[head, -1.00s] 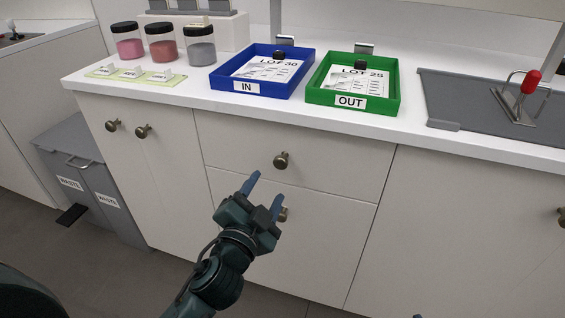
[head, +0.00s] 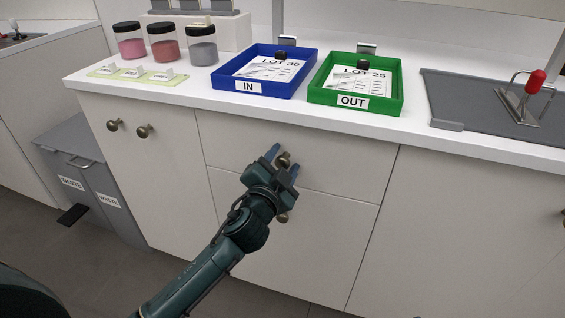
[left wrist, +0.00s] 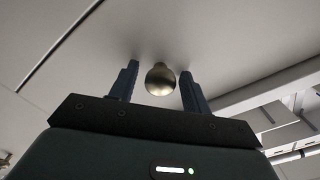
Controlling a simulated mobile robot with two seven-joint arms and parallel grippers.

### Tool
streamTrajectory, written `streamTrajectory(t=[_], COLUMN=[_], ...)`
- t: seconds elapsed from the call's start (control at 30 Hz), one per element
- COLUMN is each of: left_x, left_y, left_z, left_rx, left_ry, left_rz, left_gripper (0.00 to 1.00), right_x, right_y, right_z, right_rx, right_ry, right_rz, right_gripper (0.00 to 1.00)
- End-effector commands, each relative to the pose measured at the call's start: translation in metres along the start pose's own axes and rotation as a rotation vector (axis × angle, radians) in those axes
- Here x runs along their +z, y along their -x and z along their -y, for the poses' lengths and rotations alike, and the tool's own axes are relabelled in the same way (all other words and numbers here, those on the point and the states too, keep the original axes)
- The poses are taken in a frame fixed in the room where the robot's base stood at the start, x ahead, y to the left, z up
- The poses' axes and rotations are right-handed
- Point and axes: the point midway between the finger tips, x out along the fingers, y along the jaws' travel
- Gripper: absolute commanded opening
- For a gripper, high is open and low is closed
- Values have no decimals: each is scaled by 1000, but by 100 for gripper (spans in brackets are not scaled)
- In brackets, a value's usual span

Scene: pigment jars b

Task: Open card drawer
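The upper drawer front (head: 335,160) is shut, flush under the white counter. Its round metal knob (head: 283,160) sits between the two blue fingertips of my left gripper (head: 284,162). In the left wrist view the knob (left wrist: 160,79) stands between the open fingers (left wrist: 158,85), with a gap on each side; neither finger appears to touch it. Below is a second front (head: 300,235) with its own knob (head: 282,217), partly hidden behind my gripper. My right gripper is not in view.
On the counter (head: 440,140) stand a blue IN tray (head: 247,88), a green OUT tray (head: 352,102), several pigment jars (head: 163,41) and a grey tray (head: 470,105) with a red-handled tool. Grey waste bins (head: 90,180) stand at the left. The floor before the cabinet is clear.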

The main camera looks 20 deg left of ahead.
Motion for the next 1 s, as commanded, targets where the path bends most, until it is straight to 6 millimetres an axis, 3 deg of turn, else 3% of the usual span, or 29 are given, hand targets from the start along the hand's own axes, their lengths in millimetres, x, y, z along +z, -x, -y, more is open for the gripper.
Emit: streamTrajectory(t=[0.57,1.0], left_x=[0,0], left_y=[0,0], left_z=[0,0], left_rx=[0,1], left_ry=[0,1], left_rz=[0,1], left_gripper=[0,0], right_x=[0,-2], right_y=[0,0], right_z=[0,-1], right_rx=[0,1], right_ry=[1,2], right_rz=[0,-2], right_gripper=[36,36])
